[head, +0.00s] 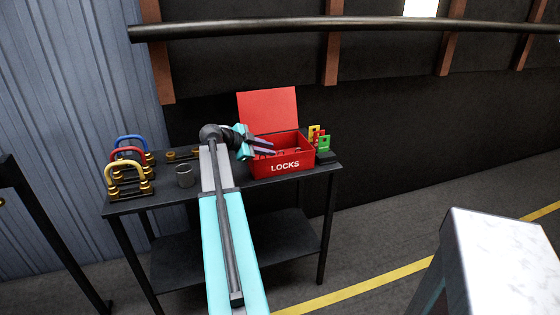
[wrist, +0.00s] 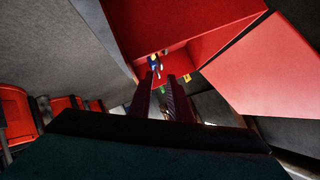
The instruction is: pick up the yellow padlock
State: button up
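In the wrist view, a small cluster of coloured pieces (wrist: 155,63), blue with a bit of yellow, lies inside the red box. The pieces are too small for me to make out a yellow padlock for certain. The red box (head: 294,168) marked LOCKS stands on the black table with its lid up; its inner wall fills the upper wrist view (wrist: 205,40). My gripper (head: 271,150) reaches over the box's left side in the head view. Its two dark fingers (wrist: 167,82) are apart, pointing toward the cluster, and I see nothing held between them.
Blue (head: 131,138), red (head: 128,152) and yellow (head: 122,170) shackle-shaped pieces stand on the left of the black table (head: 210,192). A grey cup (head: 184,176) is near them. Coloured tags (head: 322,141) stand right of the box. A pale-topped block (head: 495,245) is at front right.

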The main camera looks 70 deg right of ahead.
jog(key=shift+s+d+f, duration=0.2)
jog(key=shift+d, duration=0.05)
jog(key=shift+p+x, duration=0.85)
jog(key=shift+x, duration=1.8)
jog(key=shift+w, duration=0.15)
grip_shut()
